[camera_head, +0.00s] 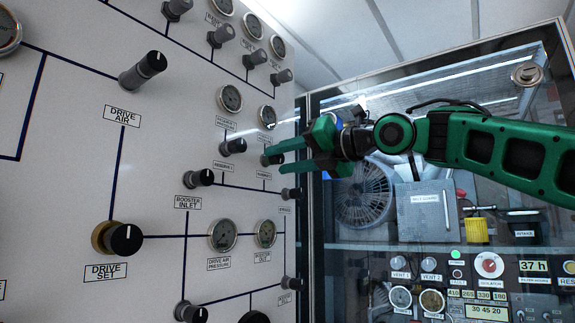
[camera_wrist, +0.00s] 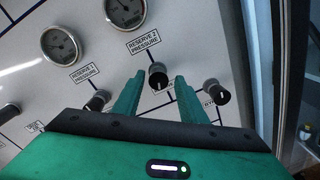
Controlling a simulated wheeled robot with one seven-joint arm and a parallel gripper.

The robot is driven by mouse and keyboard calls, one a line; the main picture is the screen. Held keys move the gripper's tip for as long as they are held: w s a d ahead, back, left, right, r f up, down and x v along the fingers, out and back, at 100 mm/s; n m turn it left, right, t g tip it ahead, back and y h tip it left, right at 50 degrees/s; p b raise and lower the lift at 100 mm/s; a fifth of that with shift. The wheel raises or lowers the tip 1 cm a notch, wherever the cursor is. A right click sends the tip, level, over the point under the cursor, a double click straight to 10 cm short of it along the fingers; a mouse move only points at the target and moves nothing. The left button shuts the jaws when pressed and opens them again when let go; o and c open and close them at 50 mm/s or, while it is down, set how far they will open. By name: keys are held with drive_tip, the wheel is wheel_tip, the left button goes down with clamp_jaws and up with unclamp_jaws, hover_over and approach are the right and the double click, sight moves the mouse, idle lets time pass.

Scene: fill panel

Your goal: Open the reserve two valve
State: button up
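The reserve two valve is a dark round knob (camera_wrist: 158,76) below the "RESERVE 2 PRESSURE" label (camera_wrist: 143,43) in the wrist view. In the head view the knob (camera_head: 268,160) is partly covered by my fingers, above a small label. My green gripper (camera_head: 274,161) reaches in from the right. Its two fingers are apart, with one tip on each side of the knob in the wrist view. I cannot tell whether either finger touches it. A white mark shows on the knob face.
The reserve one knob (camera_wrist: 98,100) is left of my fingers, and another knob (camera_wrist: 215,90) is close on the right. Gauges (camera_wrist: 61,45) sit above. In the head view, a glass-fronted cabinet (camera_head: 316,230) stands right of the panel, behind my arm.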

drive_tip(key=shift+r, duration=0.1)
drive_tip(key=shift+s, duration=0.1)
drive_tip(key=shift+s+d, duration=0.15)
drive_tip(key=shift+d, duration=0.15)
drive_tip(key=v, duration=1)
